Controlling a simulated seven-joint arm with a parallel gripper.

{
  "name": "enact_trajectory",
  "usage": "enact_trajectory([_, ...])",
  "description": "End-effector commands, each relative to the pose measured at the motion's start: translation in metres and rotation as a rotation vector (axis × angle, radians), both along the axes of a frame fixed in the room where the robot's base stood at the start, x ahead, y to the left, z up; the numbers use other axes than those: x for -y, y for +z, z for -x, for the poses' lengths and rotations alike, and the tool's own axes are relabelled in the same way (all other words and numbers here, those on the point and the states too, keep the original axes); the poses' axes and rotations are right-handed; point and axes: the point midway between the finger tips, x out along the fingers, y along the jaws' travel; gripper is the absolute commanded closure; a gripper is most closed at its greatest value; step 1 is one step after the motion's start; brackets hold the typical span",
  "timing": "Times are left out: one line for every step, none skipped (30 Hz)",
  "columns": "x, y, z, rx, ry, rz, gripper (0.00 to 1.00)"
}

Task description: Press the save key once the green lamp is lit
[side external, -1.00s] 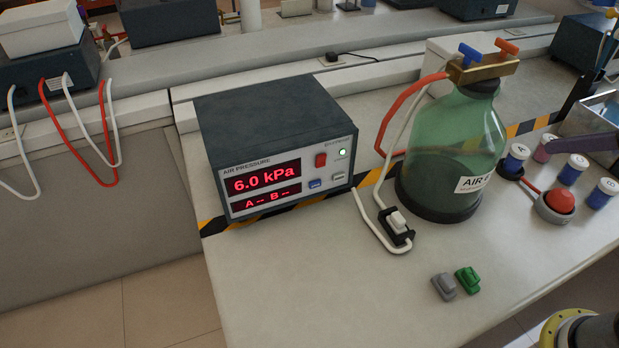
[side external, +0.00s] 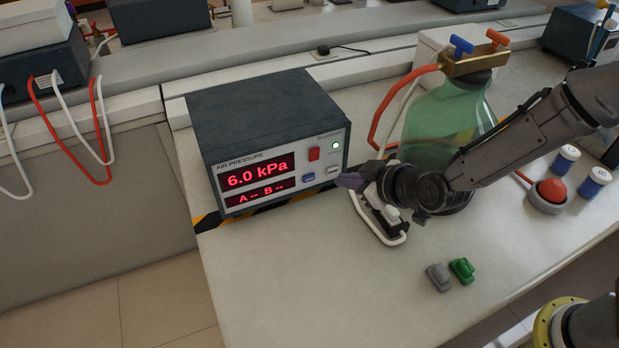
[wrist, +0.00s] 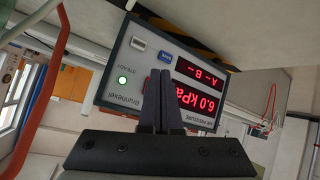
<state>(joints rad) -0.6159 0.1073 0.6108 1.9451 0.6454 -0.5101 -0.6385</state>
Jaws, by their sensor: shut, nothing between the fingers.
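The air pressure meter (side external: 262,115) reads 6.0 kPa, with "A -- B --" below. Its small round lamp (side external: 337,145) glows green, also in the wrist view (wrist: 122,80). In the wrist view, my gripper (wrist: 158,75) covers part of the panel near the red switch; contact is unclear.
A green glass bottle (side external: 432,125) with blue and orange taps stands behind my arm, partly hidden. Hoses run near my wrist. A grey block (side external: 438,278) and a green block (side external: 462,270) lie in front. A red button (side external: 552,190) and blue-labelled jars (side external: 595,180) are right.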

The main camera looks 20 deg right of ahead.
Motion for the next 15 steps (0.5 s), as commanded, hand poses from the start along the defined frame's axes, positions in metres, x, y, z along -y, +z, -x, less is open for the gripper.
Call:
enact_trajectory([-0.009,-0.017,0.008,-0.029,0.022,0.018,1.00])
enact_trajectory([-0.012,-0.025,0.012,-0.041,0.032,0.027,1.00])
enact_trajectory([-0.017,-0.034,0.017,-0.056,0.046,0.038,1.00])
enact_trajectory([-0.020,-0.040,0.021,-0.065,0.056,0.045,1.00])
enact_trajectory([-0.023,-0.045,0.025,-0.072,0.065,0.051,1.00])
enact_trajectory([-0.025,-0.050,0.028,-0.083,0.074,0.059,1.00])
enact_trajectory([-0.027,-0.054,0.031,-0.089,0.082,0.063,1.00])
enact_trajectory([-0.029,-0.056,0.034,-0.093,0.088,0.067,1.00])
enact_trajectory([-0.032,-0.058,0.036,-0.095,0.096,0.070,1.00])
enact_trajectory([-0.033,-0.059,0.037,-0.097,0.099,0.071,1.00])
enact_trajectory([-0.035,-0.059,0.038,-0.096,0.103,0.070,1.00])
enact_trajectory([-0.036,-0.058,0.039,-0.097,0.106,0.071,1.00])
enact_trajectory([-0.037,-0.058,0.039,-0.096,0.108,0.071,1.00])
enact_trajectory([-0.037,-0.058,0.039,-0.096,0.108,0.071,1.00])
enact_trajectory([-0.037,-0.058,0.039,-0.096,0.108,0.071,1.00])
